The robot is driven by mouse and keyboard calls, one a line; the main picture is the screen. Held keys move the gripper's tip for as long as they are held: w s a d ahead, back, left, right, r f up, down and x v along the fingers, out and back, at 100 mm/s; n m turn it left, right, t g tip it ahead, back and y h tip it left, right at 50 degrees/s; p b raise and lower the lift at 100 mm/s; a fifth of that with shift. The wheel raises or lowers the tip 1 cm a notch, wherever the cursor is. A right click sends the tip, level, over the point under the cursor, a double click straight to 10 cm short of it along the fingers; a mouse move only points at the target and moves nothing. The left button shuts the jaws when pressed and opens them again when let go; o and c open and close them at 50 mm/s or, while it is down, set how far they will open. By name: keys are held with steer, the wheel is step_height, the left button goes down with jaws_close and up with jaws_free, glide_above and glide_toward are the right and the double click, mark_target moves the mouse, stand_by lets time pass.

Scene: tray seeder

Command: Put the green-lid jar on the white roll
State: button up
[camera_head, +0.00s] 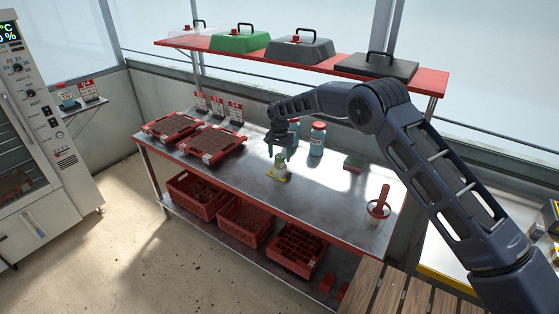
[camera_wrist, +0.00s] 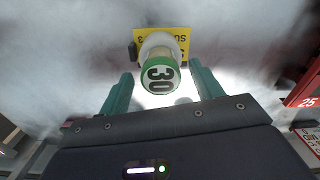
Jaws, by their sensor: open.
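Contact between jar and roll is hard to make out. In the head view, the small jar (camera_head: 282,157) and the yellow plate (camera_head: 278,177) are on the metal table. My gripper (camera_wrist: 160,70) is open, with one teal finger on each side of the jar and visible gaps. In the head view, my gripper (camera_head: 275,148) is just above and beside the jar.
Blue bottles (camera_head: 318,138) stand close to the right and behind. Red seed trays (camera_head: 212,144) lie to the left, with signs behind. A lidded shelf (camera_head: 320,62) hangs above.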

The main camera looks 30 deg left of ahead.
mark_target(280, 156)
step_height(280, 156, up, 9)
stand_by(0.3)
stand_by(0.5)
